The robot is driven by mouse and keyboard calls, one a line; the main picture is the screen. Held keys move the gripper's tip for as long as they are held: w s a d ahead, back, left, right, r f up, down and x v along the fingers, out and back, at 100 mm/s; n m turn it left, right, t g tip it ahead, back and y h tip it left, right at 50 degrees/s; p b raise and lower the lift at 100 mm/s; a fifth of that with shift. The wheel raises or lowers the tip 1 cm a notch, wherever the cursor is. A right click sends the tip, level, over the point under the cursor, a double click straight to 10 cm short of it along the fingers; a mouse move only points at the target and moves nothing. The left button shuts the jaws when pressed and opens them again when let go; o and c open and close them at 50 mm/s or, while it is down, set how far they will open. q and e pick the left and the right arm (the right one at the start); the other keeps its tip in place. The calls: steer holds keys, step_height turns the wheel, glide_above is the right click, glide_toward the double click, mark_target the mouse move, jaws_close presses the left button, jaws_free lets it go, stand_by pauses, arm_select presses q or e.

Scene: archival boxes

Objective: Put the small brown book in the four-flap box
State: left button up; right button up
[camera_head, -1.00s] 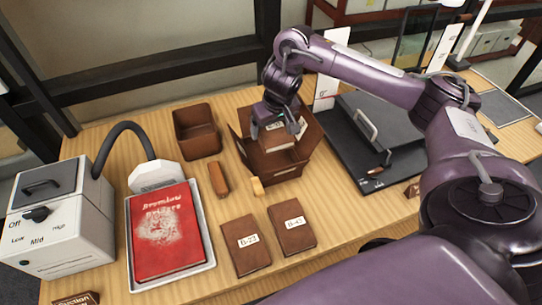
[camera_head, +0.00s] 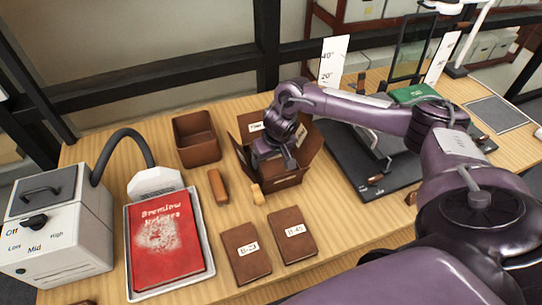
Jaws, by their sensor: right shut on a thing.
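The four-flap box (camera_head: 283,183) is brown and stands open on the wooden table, its flaps spread outward. A white label shows at its back left. My right gripper (camera_head: 275,160) reaches down into the box opening, shut on what appears to be the small brown book. The gripper and the box walls hide the book now, so I cannot tell whether it touches the bottom. My left gripper is not in view.
Two labelled brown books (camera_head: 246,256) (camera_head: 293,240) lie in front of the box. A brown open bin (camera_head: 197,140) stands left of it. A red book (camera_head: 163,240) lies on a tray. Small brown (camera_head: 217,187) and tan (camera_head: 257,194) pieces lie nearby. A black board (camera_head: 355,165) lies right.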

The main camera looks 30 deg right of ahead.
mark_target(276, 166)
steer(key=shift+f, duration=0.6)
steer(key=o, duration=0.8)
steer(key=shift+o, duration=0.2)
steer(key=shift+w+r, duration=0.1)
steer(key=shift+r, duration=0.45)
steer(key=p+v, duration=0.1)
steer(key=v, duration=1.1)
steer(key=shift+p, duration=0.35)
steer(key=shift+r, duration=0.1)
